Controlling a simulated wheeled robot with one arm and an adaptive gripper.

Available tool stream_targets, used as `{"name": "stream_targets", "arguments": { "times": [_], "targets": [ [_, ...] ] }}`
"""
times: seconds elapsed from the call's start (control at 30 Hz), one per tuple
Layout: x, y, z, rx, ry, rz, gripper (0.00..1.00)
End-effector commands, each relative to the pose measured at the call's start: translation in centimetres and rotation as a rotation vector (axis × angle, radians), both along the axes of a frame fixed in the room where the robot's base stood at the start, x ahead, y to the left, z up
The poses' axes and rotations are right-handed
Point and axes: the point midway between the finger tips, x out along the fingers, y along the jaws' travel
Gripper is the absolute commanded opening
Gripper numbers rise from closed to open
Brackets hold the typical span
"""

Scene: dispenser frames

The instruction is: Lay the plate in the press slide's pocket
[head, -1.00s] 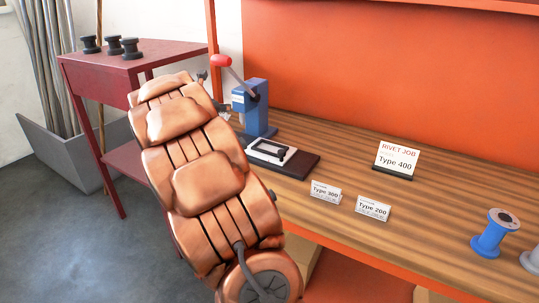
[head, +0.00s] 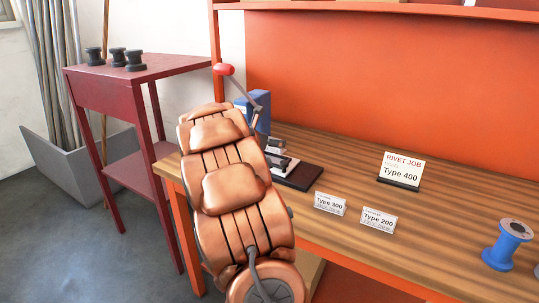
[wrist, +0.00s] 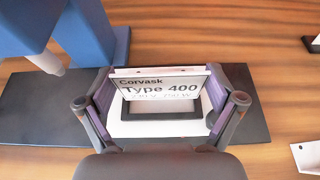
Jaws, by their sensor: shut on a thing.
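The plate (wrist: 158,88) is a pale label plate printed "Corvask Type 400". In the wrist view my gripper (wrist: 160,95) is shut on it, one finger at each side edge. The plate is tilted, with its printed face toward the wrist camera. Behind and below it is the press slide (wrist: 135,128), a white block with a dark-edged pocket (wrist: 160,114). The plate hides the pocket's far part, and I cannot tell whether they touch. The blue press (head: 252,108) with a red-knobbed lever stands beside the slide. In the head view my arm hides most of the slide and plate.
The press base (head: 300,178) is a dark board on the wooden bench (head: 350,158). A blue spool (head: 507,245) is far right. A red side table (head: 140,68) stands left.

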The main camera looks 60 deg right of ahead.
Motion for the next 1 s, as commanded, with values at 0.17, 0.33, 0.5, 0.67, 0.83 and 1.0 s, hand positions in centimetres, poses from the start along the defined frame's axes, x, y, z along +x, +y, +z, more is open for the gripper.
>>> {"name": "stream_targets", "arguments": {
  "times": [0.17,0.33,0.5,0.67,0.83,1.0],
  "targets": [
    [0.0,0.0,-1.6,0.000,0.001,0.000,0.57],
    [0.1,0.0,-3.6,0.000,-0.001,0.002,0.57],
    [0.1,0.0,-4.0,0.000,-0.003,0.002,0.57],
    [0.1,0.0,-4.0,0.000,-0.002,0.002,0.57],
    [0.1,0.0,-4.5,0.000,-0.002,0.002,0.57],
    [0.1,0.0,-4.3,0.000,-0.003,0.002,1.00]
  ]
}}
